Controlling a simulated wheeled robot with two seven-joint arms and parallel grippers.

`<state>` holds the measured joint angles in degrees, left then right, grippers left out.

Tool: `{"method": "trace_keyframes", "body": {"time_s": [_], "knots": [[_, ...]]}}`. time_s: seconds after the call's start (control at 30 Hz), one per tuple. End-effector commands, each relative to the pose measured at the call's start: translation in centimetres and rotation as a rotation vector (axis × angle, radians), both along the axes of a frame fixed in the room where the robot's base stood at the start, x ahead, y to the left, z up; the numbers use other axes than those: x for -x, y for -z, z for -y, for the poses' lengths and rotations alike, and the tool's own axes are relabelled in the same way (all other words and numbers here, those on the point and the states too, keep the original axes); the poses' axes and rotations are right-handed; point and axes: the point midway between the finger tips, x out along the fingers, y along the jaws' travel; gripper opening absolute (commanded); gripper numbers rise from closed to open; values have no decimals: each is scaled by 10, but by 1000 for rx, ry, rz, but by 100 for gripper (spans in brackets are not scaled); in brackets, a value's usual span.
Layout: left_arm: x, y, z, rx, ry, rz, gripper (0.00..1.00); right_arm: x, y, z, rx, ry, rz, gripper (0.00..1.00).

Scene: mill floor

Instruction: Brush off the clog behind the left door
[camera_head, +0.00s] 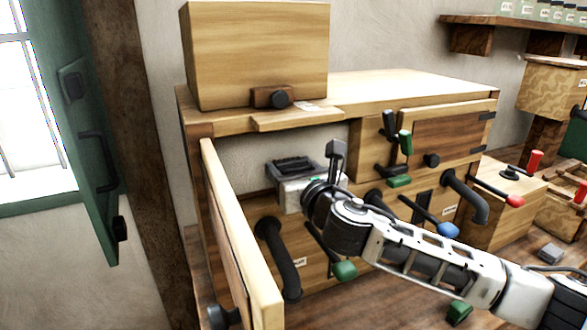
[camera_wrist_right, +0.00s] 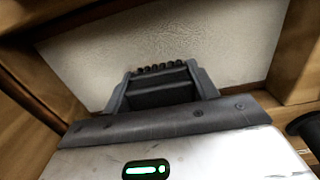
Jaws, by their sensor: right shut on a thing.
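The left door (camera_head: 240,245) of the wooden cabinet stands swung open toward me. My right gripper (camera_head: 289,166) is in the opening behind it, in front of the pale back wall. In the right wrist view, its two dark fingers (camera_wrist_right: 160,82) are shut on a dark block with a row of brown tufts at its far end, which looks like a brush (camera_wrist_right: 158,70). The tufts face the pale wall (camera_wrist_right: 230,45), and I cannot tell whether they touch it. I cannot make out a clog in either view. My left gripper is not in view.
A large wooden box (camera_head: 255,55) stands on the cabinet top above the opening. Dark curved pipes (camera_head: 278,258) and levers with green, blue (camera_head: 447,229) and red knobs stick out of the front near my right arm. A green window shutter (camera_head: 95,150) hangs at left.

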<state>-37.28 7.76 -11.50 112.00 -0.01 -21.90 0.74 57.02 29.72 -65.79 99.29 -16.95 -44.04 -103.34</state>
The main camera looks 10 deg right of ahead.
Motion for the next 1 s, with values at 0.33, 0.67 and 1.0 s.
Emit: {"method": "trace_keyframes", "body": {"time_s": [0.33,0.67,1.0], "knots": [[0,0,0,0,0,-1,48,7,-2,-30,-2,-5,3,40],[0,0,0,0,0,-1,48,13,-1,-46,-3,-9,2,40],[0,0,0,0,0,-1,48,21,-1,-64,-1,-6,2,40]]}}
